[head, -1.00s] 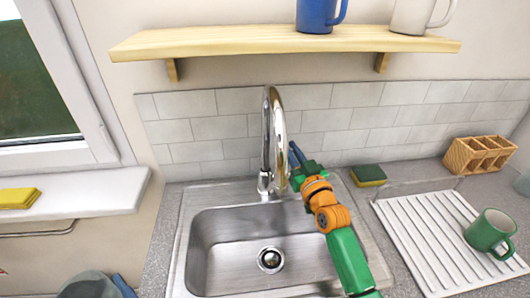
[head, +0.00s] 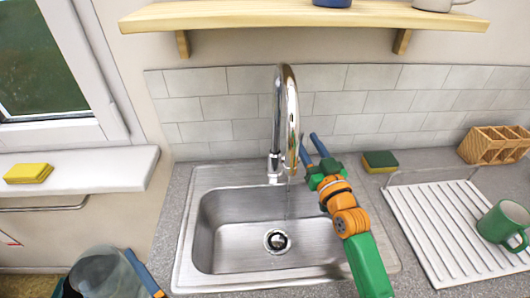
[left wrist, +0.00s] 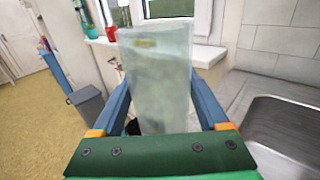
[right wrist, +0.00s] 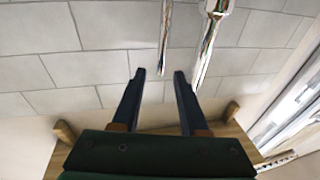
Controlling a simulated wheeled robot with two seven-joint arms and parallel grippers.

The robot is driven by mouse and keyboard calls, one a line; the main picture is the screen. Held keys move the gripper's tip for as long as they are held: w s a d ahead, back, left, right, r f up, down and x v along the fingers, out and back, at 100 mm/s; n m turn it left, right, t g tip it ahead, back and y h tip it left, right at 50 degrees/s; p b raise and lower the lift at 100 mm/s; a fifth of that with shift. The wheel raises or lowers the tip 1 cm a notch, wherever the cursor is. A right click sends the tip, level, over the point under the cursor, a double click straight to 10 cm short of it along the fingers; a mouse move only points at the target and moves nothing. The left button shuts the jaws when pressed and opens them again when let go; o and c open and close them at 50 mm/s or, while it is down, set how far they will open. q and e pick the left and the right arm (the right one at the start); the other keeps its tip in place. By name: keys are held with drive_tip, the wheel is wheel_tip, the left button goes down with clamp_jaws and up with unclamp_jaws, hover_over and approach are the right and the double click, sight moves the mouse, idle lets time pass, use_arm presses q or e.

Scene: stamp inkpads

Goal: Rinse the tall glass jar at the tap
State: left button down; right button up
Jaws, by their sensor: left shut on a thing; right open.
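The tall glass jar (left wrist: 157,75) is clear and greenish, and fills the middle of the left wrist view. My left gripper (left wrist: 160,95) is shut on it, one blue finger on each side. In the head view the jar (head: 98,272) is at the bottom left, left of the sink, partly cut off. The chrome tap (head: 288,110) arches over the steel sink (head: 225,245). A thin, faint stream of water (head: 286,205) shows below its spout. My right gripper (head: 311,144) is open and empty just right of the tap. The right wrist view shows the tap (right wrist: 212,40) close beyond its fingers.
A white drying rack (head: 440,225) with a green mug (head: 503,223) stands right of the sink. A green-yellow sponge (head: 380,161) and a wooden caddy (head: 494,146) lie behind it. A shelf (head: 300,20) hangs above. The basin is empty.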

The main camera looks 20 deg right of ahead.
drive_tip(key=s+f+b, duration=0.1)
drive_tip(key=s, duration=0.7)
drive_tip(key=shift+s+a, duration=0.15)
drive_tip(key=shift+a, duration=0.05)
drive_tip(key=shift+f, duration=0.1)
